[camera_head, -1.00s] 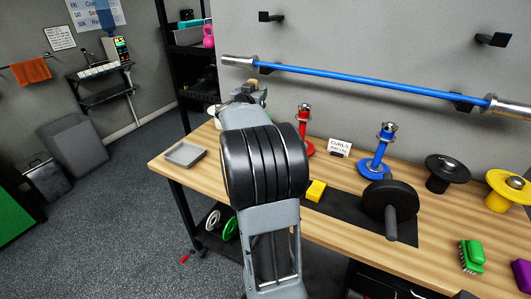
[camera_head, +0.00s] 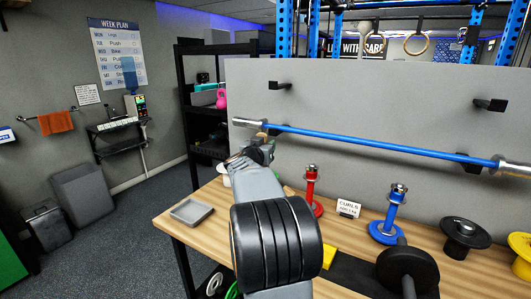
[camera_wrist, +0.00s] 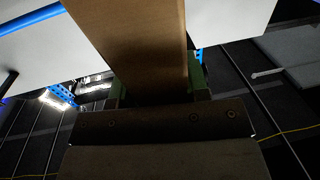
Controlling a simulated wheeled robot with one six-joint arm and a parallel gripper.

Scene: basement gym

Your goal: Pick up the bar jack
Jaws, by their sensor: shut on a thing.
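My gripper (camera_head: 258,150) is at the far end of my outstretched arm, above the back left of the wooden bench, just below the left end of the blue barbell. It is shut on a brown, flat-sided piece that I take to be the bar jack. In the wrist view, this bar jack (camera_wrist: 135,40) runs up between the green finger pads, away from the palm. Its far end is out of that view. In the head view it is small and mostly hidden by my wrist.
The wooden bench (camera_head: 228,228) bears a grey tray (camera_head: 191,211), a red stand (camera_head: 312,190), a blue stand (camera_head: 391,214), a white card (camera_head: 348,208) and a dumbbell (camera_head: 407,268). The blue barbell (camera_head: 370,143) is on the grey wall behind. Black shelves (camera_head: 208,130) stand left.

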